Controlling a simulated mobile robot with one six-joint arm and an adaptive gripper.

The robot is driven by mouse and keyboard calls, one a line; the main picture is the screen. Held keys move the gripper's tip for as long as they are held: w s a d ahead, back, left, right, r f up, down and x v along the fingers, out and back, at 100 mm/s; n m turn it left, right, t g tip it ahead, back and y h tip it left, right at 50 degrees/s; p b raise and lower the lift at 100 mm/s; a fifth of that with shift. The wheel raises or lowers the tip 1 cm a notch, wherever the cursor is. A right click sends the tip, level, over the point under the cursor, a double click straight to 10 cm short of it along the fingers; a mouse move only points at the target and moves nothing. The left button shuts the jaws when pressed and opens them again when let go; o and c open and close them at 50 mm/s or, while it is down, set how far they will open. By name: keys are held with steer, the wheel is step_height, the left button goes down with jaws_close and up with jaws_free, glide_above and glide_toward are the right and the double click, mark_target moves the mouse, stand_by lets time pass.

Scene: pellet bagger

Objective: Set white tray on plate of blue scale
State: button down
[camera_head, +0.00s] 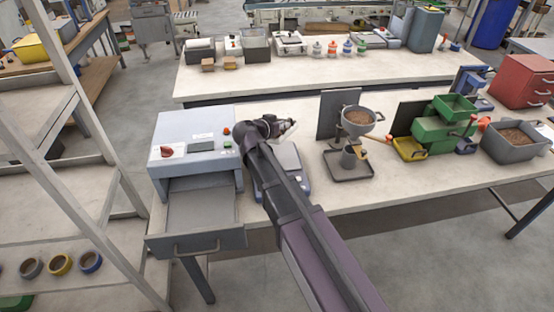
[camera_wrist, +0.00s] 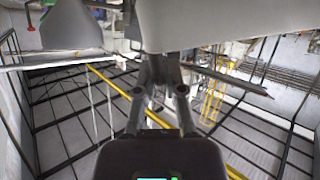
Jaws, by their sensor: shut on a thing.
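The blue scale (camera_head: 303,185) stands on the bench just right of the grey machine, with its pale plate partly hidden behind my arm. My gripper (camera_head: 283,130) is above the scale's back part, at the end of my arm. It is shut on the white tray (camera_head: 290,131), a small pale shape in the head view, apparently tilted and clear of the plate. In the wrist view my gripper (camera_wrist: 163,68) has its fingers together at the edge of a large pale surface, which looks like the white tray (camera_wrist: 205,22).
The grey machine (camera_head: 190,140) with an open drawer (camera_head: 195,240) stands left of the scale. A stand with a pellet-filled bowl (camera_head: 357,120) is to the right, then green bins (camera_head: 440,128) and a grey pellet bin (camera_head: 515,143). A strip of bench in front is clear.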

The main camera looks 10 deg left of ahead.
steer(key=shift+w+f+b, duration=0.15)
steer(key=shift+f+b, duration=0.9)
steer(key=shift+f, duration=0.4)
